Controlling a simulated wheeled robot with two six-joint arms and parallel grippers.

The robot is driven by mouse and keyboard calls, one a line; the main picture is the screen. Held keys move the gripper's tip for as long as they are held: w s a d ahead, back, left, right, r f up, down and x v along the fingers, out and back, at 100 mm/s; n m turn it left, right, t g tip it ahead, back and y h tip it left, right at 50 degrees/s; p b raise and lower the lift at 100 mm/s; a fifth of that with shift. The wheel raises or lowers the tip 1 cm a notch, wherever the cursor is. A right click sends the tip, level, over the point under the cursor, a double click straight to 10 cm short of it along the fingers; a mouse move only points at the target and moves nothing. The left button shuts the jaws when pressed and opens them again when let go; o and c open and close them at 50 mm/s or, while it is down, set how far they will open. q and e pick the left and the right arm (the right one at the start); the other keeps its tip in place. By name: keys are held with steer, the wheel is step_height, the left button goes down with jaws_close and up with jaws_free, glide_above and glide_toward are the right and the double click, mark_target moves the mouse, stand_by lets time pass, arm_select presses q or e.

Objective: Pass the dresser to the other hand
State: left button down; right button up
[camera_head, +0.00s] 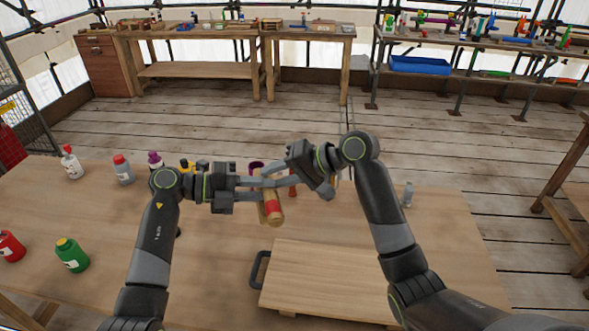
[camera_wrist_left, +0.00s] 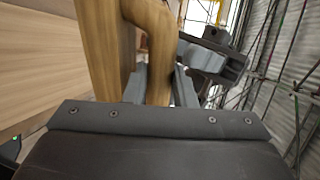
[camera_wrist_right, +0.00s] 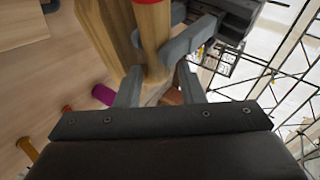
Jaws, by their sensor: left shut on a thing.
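The dresser (camera_head: 271,209) is a wooden tool with a red band, held above the workbench between my two grippers. My left gripper (camera_head: 262,190) is shut on it. In the left wrist view its wooden body (camera_wrist_left: 98,45) and bent part (camera_wrist_left: 152,30) rise past the fingers. My right gripper (camera_head: 284,181) comes in from the right, close against the left one. In the right wrist view the dresser's round, red-banded part (camera_wrist_right: 152,35) stands between the right fingers, which look apart. Part of the dresser is hidden by the grippers in the head view.
The workbench (camera_head: 215,265) carries a wooden board (camera_head: 330,280) with a dark handle (camera_head: 260,268). Bottles stand at left: white (camera_head: 71,165), grey with red cap (camera_head: 123,172), green (camera_head: 72,256), red (camera_head: 10,247).

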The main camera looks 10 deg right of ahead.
steer(key=shift+w+a+f, duration=0.2)
steer(key=shift+a+f, duration=0.1)
steer(key=shift+a, duration=0.2)
jaws_close()
arm_select(q)
steer(key=c, duration=1.1)
jaws_free()
arm_select(e)
steer(key=shift+r, duration=0.1)
